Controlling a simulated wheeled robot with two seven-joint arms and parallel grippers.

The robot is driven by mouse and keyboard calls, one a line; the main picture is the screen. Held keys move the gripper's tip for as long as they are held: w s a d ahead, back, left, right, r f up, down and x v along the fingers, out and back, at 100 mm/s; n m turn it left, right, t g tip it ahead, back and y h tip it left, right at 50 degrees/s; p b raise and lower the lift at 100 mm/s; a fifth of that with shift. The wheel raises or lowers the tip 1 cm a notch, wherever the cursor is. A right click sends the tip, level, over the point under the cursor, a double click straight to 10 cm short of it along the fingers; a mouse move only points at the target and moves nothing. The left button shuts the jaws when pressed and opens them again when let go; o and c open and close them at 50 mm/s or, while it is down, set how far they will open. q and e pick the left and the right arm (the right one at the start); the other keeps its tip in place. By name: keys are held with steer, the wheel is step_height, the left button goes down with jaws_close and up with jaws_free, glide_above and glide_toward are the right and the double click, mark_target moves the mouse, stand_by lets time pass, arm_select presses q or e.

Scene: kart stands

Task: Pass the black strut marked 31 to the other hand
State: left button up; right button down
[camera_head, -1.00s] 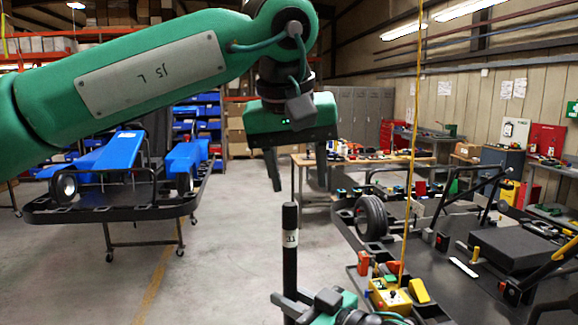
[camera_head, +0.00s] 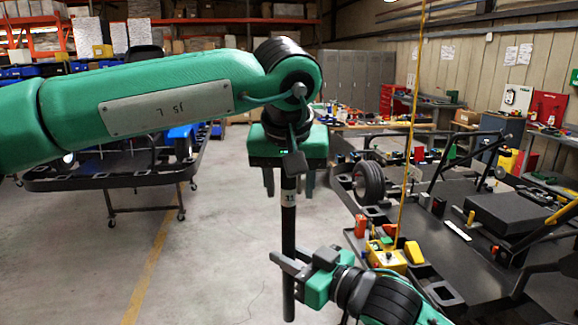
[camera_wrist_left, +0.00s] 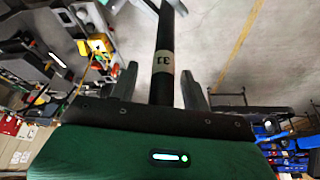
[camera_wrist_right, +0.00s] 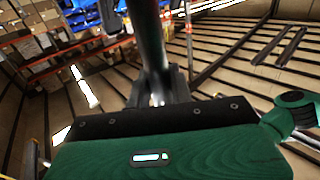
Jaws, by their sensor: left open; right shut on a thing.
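The black strut marked 31 (camera_head: 288,225) stands upright in the head view, with its white label near the top. My right gripper (camera_head: 288,268) is shut on its lower part. My left gripper (camera_head: 290,188) is above it, pointing down and open, with the strut's top end between its fingers. In the left wrist view the strut (camera_wrist_left: 163,60) with its 31 label runs between the two spread fingers (camera_wrist_left: 160,88), with gaps on both sides. In the right wrist view the strut (camera_wrist_right: 150,45) rises from between my right fingers (camera_wrist_right: 158,90).
A black kart frame on a stand (camera_head: 470,240) fills the right side, with a yellow control box (camera_head: 388,260) hanging on a yellow cable near it. Another kart stand (camera_head: 95,178) is at the left. Open floor (camera_head: 215,270) lies between them.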

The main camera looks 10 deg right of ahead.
arm_select(q)
steer(key=shift+f, duration=0.25)
jaws_close()
arm_select(e)
steer(key=c, duration=1.1)
jaws_free()
steer(key=shift+c, duration=0.2)
